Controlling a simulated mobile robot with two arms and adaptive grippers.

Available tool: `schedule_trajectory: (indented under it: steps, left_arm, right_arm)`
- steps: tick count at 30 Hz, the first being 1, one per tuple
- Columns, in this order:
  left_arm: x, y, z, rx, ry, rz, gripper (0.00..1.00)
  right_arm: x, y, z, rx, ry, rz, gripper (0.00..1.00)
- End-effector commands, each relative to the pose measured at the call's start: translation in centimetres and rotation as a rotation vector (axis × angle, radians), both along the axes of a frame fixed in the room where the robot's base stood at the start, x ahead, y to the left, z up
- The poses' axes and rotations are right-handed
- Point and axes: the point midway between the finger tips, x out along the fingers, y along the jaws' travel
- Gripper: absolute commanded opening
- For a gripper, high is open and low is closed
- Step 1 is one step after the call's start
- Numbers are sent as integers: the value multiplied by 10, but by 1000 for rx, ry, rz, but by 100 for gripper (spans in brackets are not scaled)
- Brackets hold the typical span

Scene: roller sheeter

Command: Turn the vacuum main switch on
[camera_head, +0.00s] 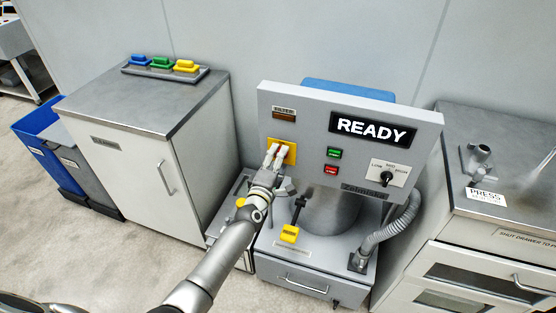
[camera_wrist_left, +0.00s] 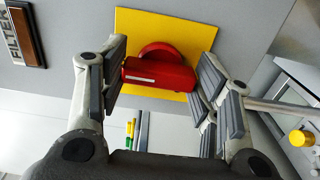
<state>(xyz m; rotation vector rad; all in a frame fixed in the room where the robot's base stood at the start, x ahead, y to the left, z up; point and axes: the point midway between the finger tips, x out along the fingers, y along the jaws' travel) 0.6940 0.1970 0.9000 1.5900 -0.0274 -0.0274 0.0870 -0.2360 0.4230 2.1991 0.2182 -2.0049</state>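The main switch is a red rotary knob (camera_wrist_left: 160,74) on a yellow square plate (camera_wrist_left: 185,30), seen close up in the left wrist view. A pale mark lies nearly level across its left part. In the head view the yellow plate (camera_head: 289,149) is at the left of the machine's front panel, and my gripper hides the knob. My left gripper (camera_head: 273,156) is in front of the plate. In the left wrist view its fingers (camera_wrist_left: 162,82) are spread, one on each side of the knob. Contact with the knob cannot be made out. My right gripper is not in view.
The panel (camera_head: 300,115) carries a READY display (camera_head: 371,131), green (camera_head: 334,152) and red (camera_head: 331,170) buttons and a selector dial (camera_head: 386,177). A grey hose (camera_head: 392,235) hangs at its right. Cabinets stand left (camera_head: 130,150) and right (camera_head: 470,260).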

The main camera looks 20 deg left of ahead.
Motion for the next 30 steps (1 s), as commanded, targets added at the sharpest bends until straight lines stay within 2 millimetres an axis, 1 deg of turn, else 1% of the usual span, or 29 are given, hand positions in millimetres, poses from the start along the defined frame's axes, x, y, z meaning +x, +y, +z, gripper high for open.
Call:
schedule_trajectory:
  steps: [1, 4, 13, 17, 20, 22, 30]
  left_arm:
    - [-1, 0, -2, 1, 3, -1, 66]
    - [0, 0, -1, -1, 2, -1, 79]
    - [0, 0, 0, -4, 0, 0, 79]
    - [-5, 0, 0, -5, 0, 0, 79]
    - [-15, 1, -1, -6, 1, 1, 79]
    - [-26, 1, -1, -7, 2, 1, 79]
    - [-80, 3, -2, -4, 3, 1, 79]
  right_arm:
    - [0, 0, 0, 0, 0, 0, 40]
    - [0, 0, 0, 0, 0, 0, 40]
    - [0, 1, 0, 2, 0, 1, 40]
    - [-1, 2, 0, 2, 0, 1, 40]
    - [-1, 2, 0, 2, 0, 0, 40]
    - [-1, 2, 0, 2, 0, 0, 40]
    - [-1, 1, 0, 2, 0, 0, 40]
